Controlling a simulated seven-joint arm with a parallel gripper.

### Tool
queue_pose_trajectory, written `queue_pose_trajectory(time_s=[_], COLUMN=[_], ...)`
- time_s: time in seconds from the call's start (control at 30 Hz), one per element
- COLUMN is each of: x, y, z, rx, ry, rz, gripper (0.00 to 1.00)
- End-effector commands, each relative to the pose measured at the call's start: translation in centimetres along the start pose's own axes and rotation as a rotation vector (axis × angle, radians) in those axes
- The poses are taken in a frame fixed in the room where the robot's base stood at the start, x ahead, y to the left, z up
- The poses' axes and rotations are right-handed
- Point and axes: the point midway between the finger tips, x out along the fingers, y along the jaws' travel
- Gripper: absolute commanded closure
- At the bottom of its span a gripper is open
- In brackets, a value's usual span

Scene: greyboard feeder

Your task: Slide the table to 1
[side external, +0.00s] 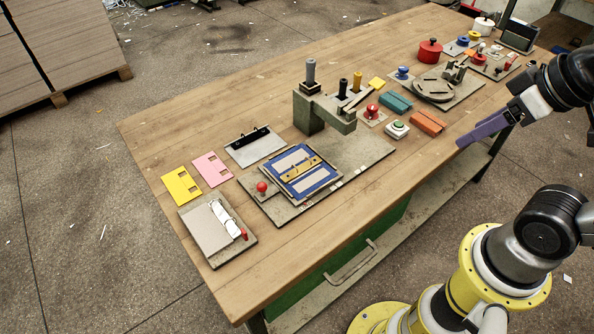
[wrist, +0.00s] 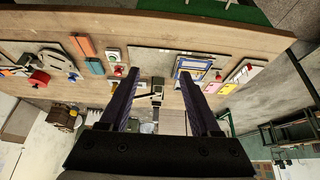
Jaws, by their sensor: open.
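The sliding table, a blue-framed plate with pale panels and a yellow bar (side external: 300,174), lies on a grey baseplate (side external: 350,158) near the front of the workbench. A red ball knob (side external: 262,187) stands at its left end. White marks show along the baseplate's front edge, too small to read. A grey post with an overhanging arm (side external: 310,112) stands behind the plate's right part. My gripper (side external: 483,127), with purple fingers, is in the air off the bench's front right, well apart from the table. In the wrist view my gripper (wrist: 156,80) is open and empty; the blue table (wrist: 193,62) shows beyond one finger.
Yellow (side external: 182,186) and pink (side external: 212,168) cards, a clipboard-like plate (side external: 255,147) and a grey board with a white lever (side external: 217,228) lie left. A green button (side external: 398,129), red knob (side external: 372,112), orange block (side external: 428,122) and round turntable (side external: 435,88) stand right. The back-left bench is clear.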

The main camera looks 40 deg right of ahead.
Motion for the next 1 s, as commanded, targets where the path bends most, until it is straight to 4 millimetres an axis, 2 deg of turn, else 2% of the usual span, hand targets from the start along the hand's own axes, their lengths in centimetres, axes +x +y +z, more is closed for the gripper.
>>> queue_pose_trajectory(time_s=[0.17,0.23,0.3,0.43,0.6,0.73,0.87,1.0], x=[0.0,0.0,-0.1,-1.6,-3.0,-2.8,-1.4,1.4], y=[0.0,0.0,-0.1,-0.4,-1.7,-3.4,-5.6,-8.6], z=[0.0,0.0,0.2,-1.8,-7.1,-11.6,-16.0,-20.0], rx=[0.000,0.001,0.011,0.034,0.051,0.046,0.033,0.010], ry=[0.000,0.000,-0.009,0.021,0.001,-0.042,-0.100,-0.172], rz=[0.000,0.000,-0.003,-0.019,-0.064,-0.105,-0.147,-0.186], gripper=[0.36,0.41,0.41,0.41,0.41,0.41,0.41,0.41])
